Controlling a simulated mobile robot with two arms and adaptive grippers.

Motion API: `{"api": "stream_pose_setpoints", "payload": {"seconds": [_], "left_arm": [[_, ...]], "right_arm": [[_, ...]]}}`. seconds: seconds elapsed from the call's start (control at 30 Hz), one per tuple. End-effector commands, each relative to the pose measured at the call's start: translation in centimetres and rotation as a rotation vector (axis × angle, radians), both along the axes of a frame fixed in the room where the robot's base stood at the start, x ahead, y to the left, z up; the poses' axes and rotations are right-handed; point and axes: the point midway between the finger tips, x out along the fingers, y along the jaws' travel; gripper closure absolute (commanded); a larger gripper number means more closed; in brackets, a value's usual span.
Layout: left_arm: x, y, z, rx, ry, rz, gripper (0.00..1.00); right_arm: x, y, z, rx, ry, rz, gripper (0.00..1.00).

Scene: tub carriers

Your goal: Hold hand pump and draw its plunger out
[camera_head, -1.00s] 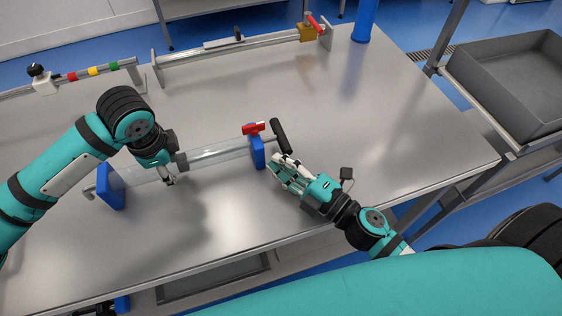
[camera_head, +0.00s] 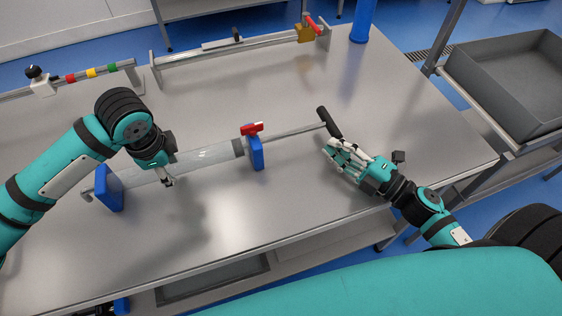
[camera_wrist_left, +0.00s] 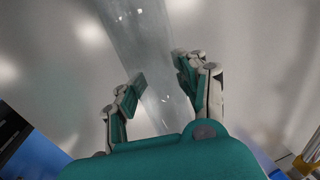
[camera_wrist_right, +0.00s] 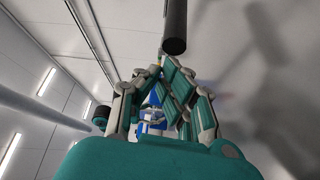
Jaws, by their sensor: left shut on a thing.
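The hand pump has a clear barrel (camera_head: 208,156) held between two blue end brackets (camera_head: 110,188). A red lever (camera_head: 252,128) sits on top of the right bracket. The plunger's grey piston (camera_head: 239,148) is inside the barrel's right end. Its metal rod (camera_head: 292,133) sticks out to the right, ending in a black handle (camera_head: 330,122). My left gripper (camera_head: 168,178) is shut on the barrel, whose clear wall also passes between the fingers in the left wrist view (camera_wrist_left: 140,40).
A rail with a red-handled yellow block (camera_head: 306,33) and another with coloured rings (camera_head: 92,71) stand at the back. A blue cylinder (camera_head: 364,18) is at the far corner. A grey bin (camera_head: 480,95) stands right of the table. The table's right middle is clear.

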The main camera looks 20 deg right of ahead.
Motion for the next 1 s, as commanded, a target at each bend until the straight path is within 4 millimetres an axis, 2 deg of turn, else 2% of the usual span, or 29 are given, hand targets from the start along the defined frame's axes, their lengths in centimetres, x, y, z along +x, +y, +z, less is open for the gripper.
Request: {"api": "stream_pose_setpoints", "payload": {"seconds": [0.17, 0.33, 0.4, 0.7, 0.83, 1.0], "left_arm": [[0.1, -0.1, 0.2, -0.002, -0.003, -0.001, 1.0], [0.1, -0.1, 0.2, -0.004, -0.003, -0.002, 1.0], [0.1, -0.1, 0.2, -0.004, -0.003, -0.001, 1.0], [0.1, -0.1, 0.2, -0.005, -0.004, -0.001, 1.0], [0.1, -0.1, 0.2, -0.005, -0.004, -0.001, 1.0], [0.1, -0.1, 0.2, -0.005, -0.004, -0.001, 1.0]], "right_arm": [[-0.2, 1.1, 0.2, 0.002, 0.0, 0.002, 1.0], [-0.9, 4.2, 0.9, 0.002, 0.001, 0.002, 1.0], [-2.6, 2.7, 0.4, 0.001, 0.01, -0.005, 1.0], [-7.8, -0.3, 0.1, 0.0, 0.005, -0.003, 1.0], [-8.9, -0.9, 0.1, 0.0, 0.002, -0.001, 1.0], [-9.3, -1.2, 0.1, -0.001, 0.001, 0.0, 1.0]]}}
